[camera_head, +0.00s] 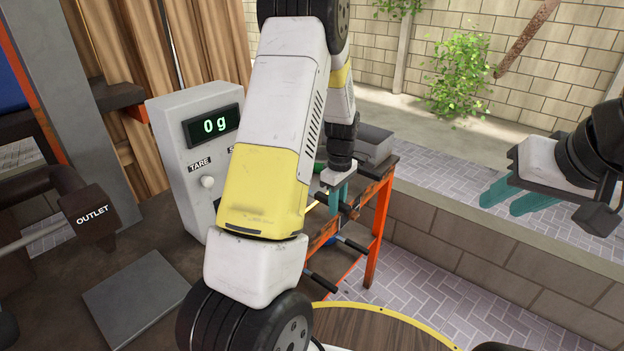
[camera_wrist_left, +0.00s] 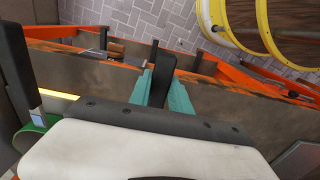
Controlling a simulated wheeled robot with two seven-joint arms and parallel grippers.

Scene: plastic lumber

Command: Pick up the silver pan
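I cannot clearly make out a silver pan in either view. My left gripper (camera_head: 338,200) reaches down at the orange-edged rack behind the workbench. In the left wrist view its teal fingers (camera_wrist_left: 162,88) stand on either side of a dark, handle-like bar (camera_wrist_left: 160,72). I cannot tell whether they press on it, and what the bar belongs to is hidden. My right gripper (camera_head: 512,197) hangs in the air at the right with its teal fingers apart, empty.
A scale display (camera_head: 212,125) reading 0 g stands on the dark workbench, with a flat grey plate (camera_head: 135,292) in front. The orange rack (camera_head: 380,215) has dark handles sticking out. A grey box (camera_head: 374,144) sits on it. A yellow-rimmed round wooden surface (camera_head: 375,325) is low in front.

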